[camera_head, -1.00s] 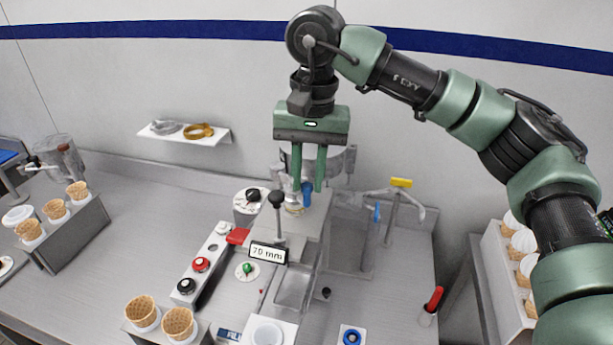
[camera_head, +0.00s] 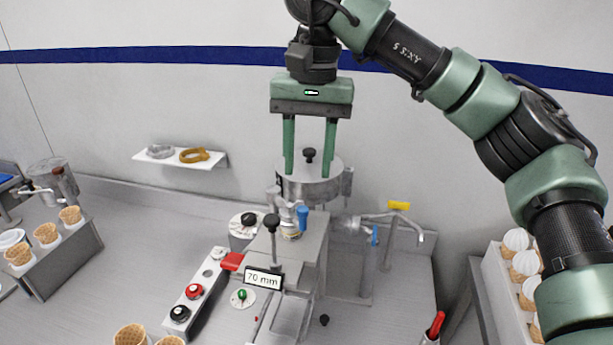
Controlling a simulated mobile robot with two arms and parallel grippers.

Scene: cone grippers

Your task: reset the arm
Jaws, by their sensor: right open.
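My right arm comes in from the right and bends over at the top. Its green gripper (camera_head: 310,162) points down with its two fingers apart and nothing between them except the view of the machine behind. The fingertips appear in front of or above the round metal vessel (camera_head: 318,188) with a black knob on its lid; whether they touch it I cannot tell. My left gripper is not in the view.
A machine with a "70 mm" label (camera_head: 263,279) stands in the middle of the counter. Cones in a holder (camera_head: 62,257) are at left, filled cones in a rack (camera_head: 488,290) at right. A wall shelf (camera_head: 180,160) holds two rings. A tap (camera_head: 385,225) sits beside the vessel.

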